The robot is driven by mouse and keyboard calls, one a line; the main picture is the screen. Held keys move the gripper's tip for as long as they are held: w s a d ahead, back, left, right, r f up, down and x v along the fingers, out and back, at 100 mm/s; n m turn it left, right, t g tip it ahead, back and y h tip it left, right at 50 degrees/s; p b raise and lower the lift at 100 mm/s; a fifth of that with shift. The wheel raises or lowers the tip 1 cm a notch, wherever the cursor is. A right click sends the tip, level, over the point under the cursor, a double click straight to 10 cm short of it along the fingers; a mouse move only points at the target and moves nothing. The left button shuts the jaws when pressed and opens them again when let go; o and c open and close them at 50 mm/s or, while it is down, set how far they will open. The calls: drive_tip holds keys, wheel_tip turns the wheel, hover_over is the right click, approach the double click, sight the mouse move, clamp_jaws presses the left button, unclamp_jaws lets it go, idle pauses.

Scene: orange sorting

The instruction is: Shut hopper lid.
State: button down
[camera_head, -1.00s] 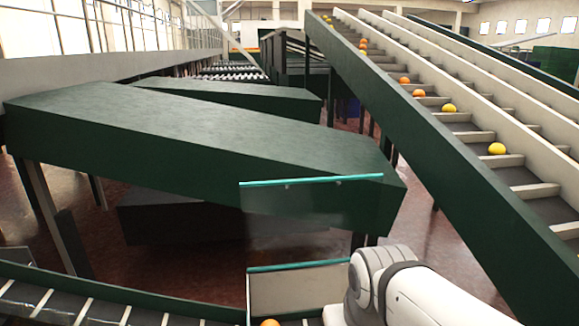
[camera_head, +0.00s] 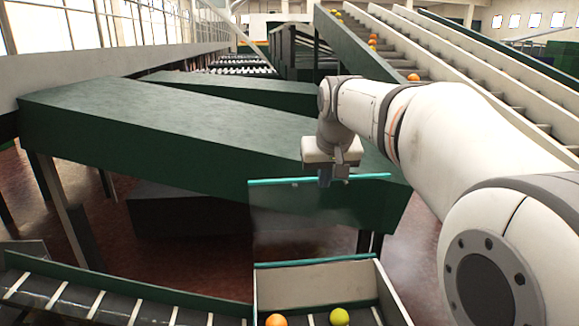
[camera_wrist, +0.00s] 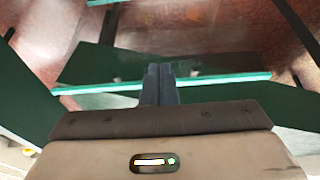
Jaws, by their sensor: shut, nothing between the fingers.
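The hopper lid (camera_head: 270,183) is a clear panel with a teal top edge. In the wrist view, my shut, empty fingers (camera_wrist: 160,72) overlap the line of the lid's teal edge (camera_wrist: 225,78). I cannot tell whether they touch it. An orange (camera_head: 276,320) and a yellow-green fruit (camera_head: 339,316) lie at the hopper's bottom.
A wide dark green chute (camera_head: 170,130) lies behind the lid. A slatted conveyor (camera_head: 100,300) runs in from the lower left. An inclined conveyor (camera_head: 440,75) with oranges rises at the upper right, partly hidden by my arm.

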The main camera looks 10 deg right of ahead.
drive_tip(key=w+r+t, duration=0.1)
drive_tip(key=w+r, duration=0.5)
drive_tip(key=w, duration=0.4)
wheel_tip(320, 180, down, 10)
drive_tip(key=w+p, duration=0.1)
drive_tip(key=p, duration=0.1)
drive_tip(key=shift+w+a+r+p, duration=0.25)
drive_tip(key=shift+w+a+p, duration=0.15)
